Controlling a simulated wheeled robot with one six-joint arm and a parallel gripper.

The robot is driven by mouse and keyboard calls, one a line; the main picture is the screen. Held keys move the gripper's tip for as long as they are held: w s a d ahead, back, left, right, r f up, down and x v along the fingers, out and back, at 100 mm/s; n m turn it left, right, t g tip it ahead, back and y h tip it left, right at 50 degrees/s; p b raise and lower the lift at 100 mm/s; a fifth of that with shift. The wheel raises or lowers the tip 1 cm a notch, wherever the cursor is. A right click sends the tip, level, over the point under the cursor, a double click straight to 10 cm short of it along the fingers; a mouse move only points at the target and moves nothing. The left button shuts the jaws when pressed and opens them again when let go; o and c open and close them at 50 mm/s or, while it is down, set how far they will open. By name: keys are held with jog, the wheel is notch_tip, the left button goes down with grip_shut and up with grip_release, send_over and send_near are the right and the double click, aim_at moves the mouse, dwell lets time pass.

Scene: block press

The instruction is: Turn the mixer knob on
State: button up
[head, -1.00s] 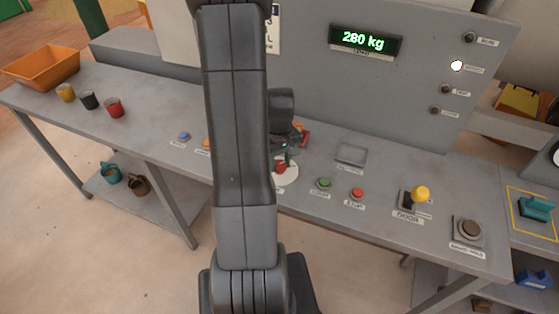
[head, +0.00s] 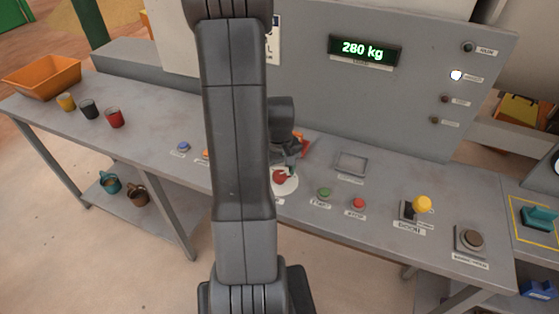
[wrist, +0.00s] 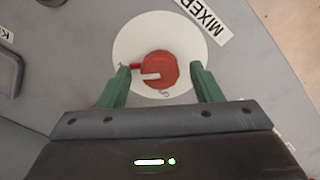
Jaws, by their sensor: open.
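The mixer knob (wrist: 160,70) is a red round knob with a pale pointer bar, on a white disc (wrist: 128,40) beside the MIXER label (wrist: 202,18). In the wrist view my gripper (wrist: 160,78) is open, with one green finger on each side of the knob and gaps between fingers and knob. The pointer bar points left in that view. In the head view the knob (head: 280,177) shows just right of my arm, with part of its disc hidden by the arm. I cannot tell how far the fingers reach down.
A blue button (head: 183,146) lies left. Cups and an orange bin (head: 42,78) stand far left. The display (head: 363,50) reads 280 kg.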

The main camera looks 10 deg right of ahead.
aim_at(279, 174)
notch_tip(279, 174, up, 14)
jog(key=shift+f+b, duration=0.2)
jog(key=shift+b, duration=0.1)
jog(key=shift+f, duration=0.1)
dwell(0.4)
notch_tip(279, 174, down, 14)
jog(key=shift+r+p, duration=0.15)
jog(key=shift+p, duration=0.2)
dwell(0.5)
